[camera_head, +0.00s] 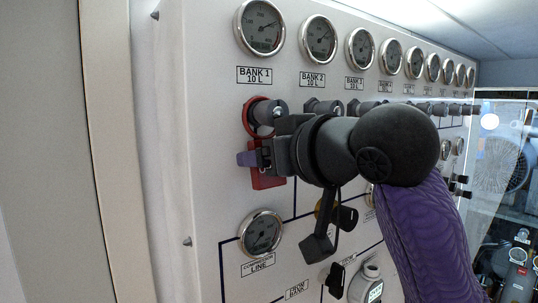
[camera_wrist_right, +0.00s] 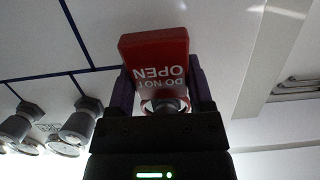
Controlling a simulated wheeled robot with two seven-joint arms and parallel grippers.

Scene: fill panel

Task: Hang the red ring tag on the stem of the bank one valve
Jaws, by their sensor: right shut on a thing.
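The red ring tag (camera_head: 268,182) is upright at the bank one valve (camera_head: 275,111), below the "BANK 1 10 L" label. Its ring (camera_head: 247,117) shows on the left of the dark stem and appears to be around it; the arm hides part of this area. My right gripper (camera_head: 254,158) is shut on the tag's plate just below the ring. In the right wrist view the plate (camera_wrist_right: 155,60) reads "DO NOT OPEN" upside down, between the purple fingers of the gripper (camera_wrist_right: 162,92). The ring there is partly hidden by the gripper body. My left gripper is not in view.
A row of round gauges (camera_head: 259,27) runs along the top of the white panel (camera_head: 215,150). Several other valves (camera_head: 323,107) stand in line right of bank one. A lower gauge (camera_head: 261,232) sits below the tag. The panel's left edge is clear.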

